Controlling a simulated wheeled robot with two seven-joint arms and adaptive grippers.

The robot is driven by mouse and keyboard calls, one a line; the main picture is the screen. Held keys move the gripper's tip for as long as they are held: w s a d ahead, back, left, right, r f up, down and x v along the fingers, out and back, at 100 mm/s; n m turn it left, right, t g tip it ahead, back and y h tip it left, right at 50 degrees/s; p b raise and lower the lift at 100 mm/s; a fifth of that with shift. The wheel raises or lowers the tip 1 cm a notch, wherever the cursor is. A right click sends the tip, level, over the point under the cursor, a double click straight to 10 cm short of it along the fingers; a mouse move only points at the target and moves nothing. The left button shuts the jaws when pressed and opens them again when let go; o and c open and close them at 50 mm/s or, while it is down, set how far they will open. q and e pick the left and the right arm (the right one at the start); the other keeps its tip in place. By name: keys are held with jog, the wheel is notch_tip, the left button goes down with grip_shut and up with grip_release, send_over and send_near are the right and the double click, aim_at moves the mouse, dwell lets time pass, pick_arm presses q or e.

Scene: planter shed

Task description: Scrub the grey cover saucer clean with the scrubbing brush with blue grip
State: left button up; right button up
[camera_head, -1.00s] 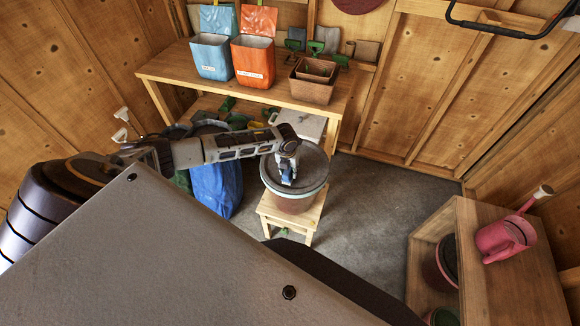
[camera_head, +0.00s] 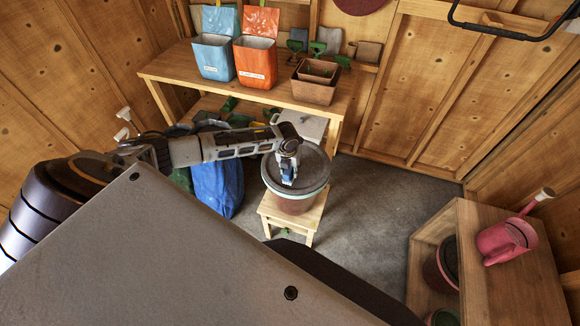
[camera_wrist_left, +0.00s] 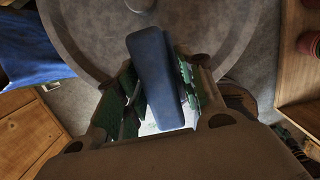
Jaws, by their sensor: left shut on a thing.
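The grey cover saucer (camera_head: 310,165) lies on top of a reddish pot (camera_head: 293,206), which stands on a small wooden stool (camera_head: 303,223). In the left wrist view the saucer (camera_wrist_left: 85,30) fills the upper part. My left gripper (camera_head: 287,182) is over the saucer, pointing down. It is shut on the blue grip of the scrubbing brush, which shows best in the left wrist view (camera_wrist_left: 155,75). The brush's bristles are hidden, so I cannot tell whether they touch the saucer. My right gripper is not in view.
A wooden bench (camera_head: 180,68) behind carries a blue bag (camera_head: 212,57), an orange bag (camera_head: 254,62) and brown planters (camera_head: 313,91). A blue sack (camera_head: 218,187) stands left of the stool. A wooden shelf (camera_head: 510,285) with a pink watering can (camera_head: 505,241) is at right. The floor between is clear.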

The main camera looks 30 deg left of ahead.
pick_arm(q)
jog(key=shift+r, duration=2.75)
jog(key=shift+r, duration=0.15)
jog(key=shift+r, duration=1.5)
